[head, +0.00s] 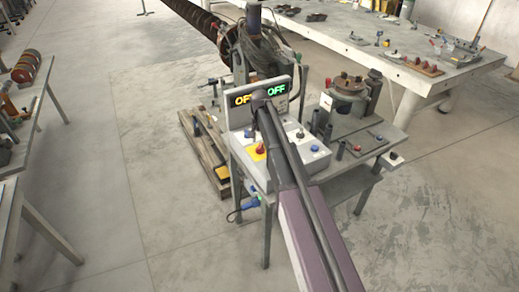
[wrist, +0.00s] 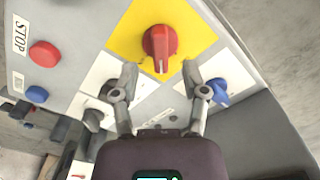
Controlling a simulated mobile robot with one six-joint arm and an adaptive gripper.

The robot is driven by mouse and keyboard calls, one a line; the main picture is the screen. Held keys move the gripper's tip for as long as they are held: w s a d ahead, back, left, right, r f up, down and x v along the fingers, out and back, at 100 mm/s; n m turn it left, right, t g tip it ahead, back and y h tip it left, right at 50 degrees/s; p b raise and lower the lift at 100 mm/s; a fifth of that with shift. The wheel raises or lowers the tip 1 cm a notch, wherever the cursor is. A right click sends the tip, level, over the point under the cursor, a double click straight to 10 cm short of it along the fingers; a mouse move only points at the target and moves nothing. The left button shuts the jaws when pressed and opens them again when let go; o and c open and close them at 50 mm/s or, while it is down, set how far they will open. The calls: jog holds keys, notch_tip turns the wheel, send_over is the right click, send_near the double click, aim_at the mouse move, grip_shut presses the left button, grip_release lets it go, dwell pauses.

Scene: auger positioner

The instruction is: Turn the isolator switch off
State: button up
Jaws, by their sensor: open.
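The isolator switch (wrist: 161,48) is a red rotary knob on a yellow square plate, at the top middle of the wrist view. In the head view the red knob (head: 260,148) sits on the front of the grey control box. Its handle points roughly down in the wrist view. My gripper (wrist: 160,72) is open and empty, its two fingers apart just below the knob in the wrist view. I cannot tell how far the fingertips are from the knob. In the head view my arm covers part of the box and hides the fingertips.
A red STOP button (wrist: 44,53) and a blue button (wrist: 37,94) are left of the switch. A blue knob (wrist: 217,87) is to the right, close to the right finger. Two displays reading OFF (head: 276,90) stand above the box. A vise-like fixture (head: 349,88) stands on the right.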

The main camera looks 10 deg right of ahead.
aim_at(260, 148)
jog(key=shift+f+b, duration=1.15)
jog(key=shift+f, duration=0.3)
